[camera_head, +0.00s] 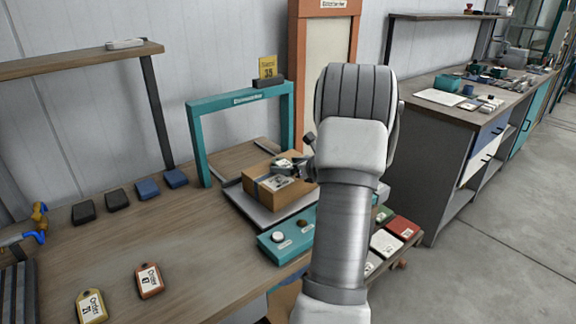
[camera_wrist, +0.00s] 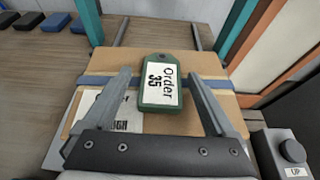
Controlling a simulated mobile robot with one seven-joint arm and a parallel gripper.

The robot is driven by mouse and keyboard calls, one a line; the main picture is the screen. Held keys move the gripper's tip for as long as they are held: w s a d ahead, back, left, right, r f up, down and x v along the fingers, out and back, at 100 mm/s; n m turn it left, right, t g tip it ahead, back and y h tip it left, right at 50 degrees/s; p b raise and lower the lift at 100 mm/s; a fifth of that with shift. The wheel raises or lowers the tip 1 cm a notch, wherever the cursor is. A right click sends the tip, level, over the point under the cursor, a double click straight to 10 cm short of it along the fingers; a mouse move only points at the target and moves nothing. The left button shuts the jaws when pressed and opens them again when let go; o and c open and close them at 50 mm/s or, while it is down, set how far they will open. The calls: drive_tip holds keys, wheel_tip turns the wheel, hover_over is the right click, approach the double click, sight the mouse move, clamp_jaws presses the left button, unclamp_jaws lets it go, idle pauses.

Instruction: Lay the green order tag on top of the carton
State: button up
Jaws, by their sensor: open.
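The green order tag (camera_wrist: 161,82) lies flat on top of the brown carton (camera_wrist: 216,91) in the wrist view, its white label reading Order 35. My gripper (camera_wrist: 159,75) is open, with one finger on each side of the tag and a gap to both. The fingers hide parts of the carton's top and label. In the head view the gripper is small and partly covered by my arm.
A teal arch (camera_head: 196,146) stands behind the carton. A teal button box (camera_head: 287,240) is in front of it. A yellow order tag (camera_head: 91,307) and a red order tag (camera_head: 149,281) lie at the front left. The bench between them and the carton is clear.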

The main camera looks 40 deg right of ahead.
drive_tip(key=shift+r, duration=0.25)
drive_tip(key=p+v, duration=0.1)
drive_tip(key=v, duration=1.1)
drive_tip(key=shift+w, duration=0.1)
